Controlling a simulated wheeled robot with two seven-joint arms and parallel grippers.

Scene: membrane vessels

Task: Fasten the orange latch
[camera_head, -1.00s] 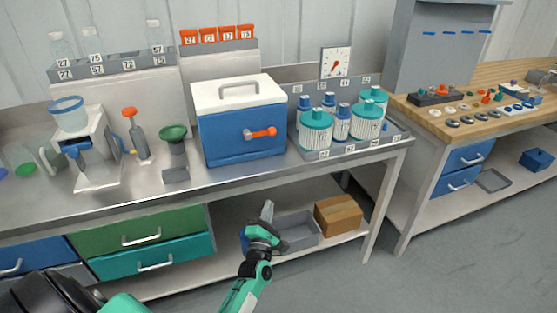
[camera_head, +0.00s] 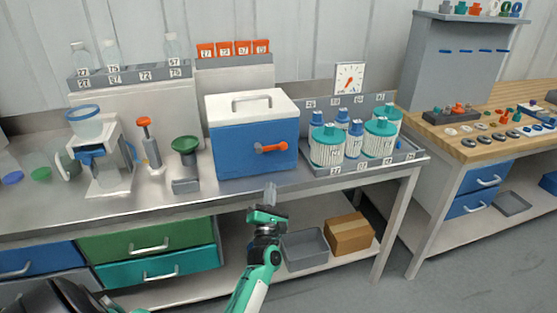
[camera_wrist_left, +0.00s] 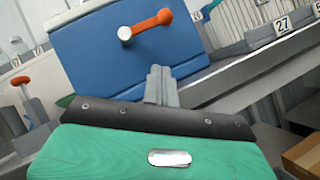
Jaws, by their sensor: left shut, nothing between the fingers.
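The orange latch (camera_head: 271,148) is a short bar on the front of a blue box (camera_head: 235,152) with a white lid (camera_head: 224,106) and grey handle. The bar points right from a white pivot, nearly level. In the left wrist view the latch (camera_wrist_left: 152,21) lies above the fingers, on the blue front. My left gripper (camera_head: 270,190) is shut and empty. It is in front of the bench edge, below the latch and apart from it. Its fingers also show in the left wrist view (camera_wrist_left: 159,75). My right gripper is not in view.
A grey tray (camera_head: 318,171) of teal-lidded vessels stands right of the box. A green funnel (camera_head: 185,145) and an orange-topped tool (camera_head: 149,145) stand left of it. Below the bench are a cardboard box (camera_head: 349,234) and grey bin (camera_head: 304,250).

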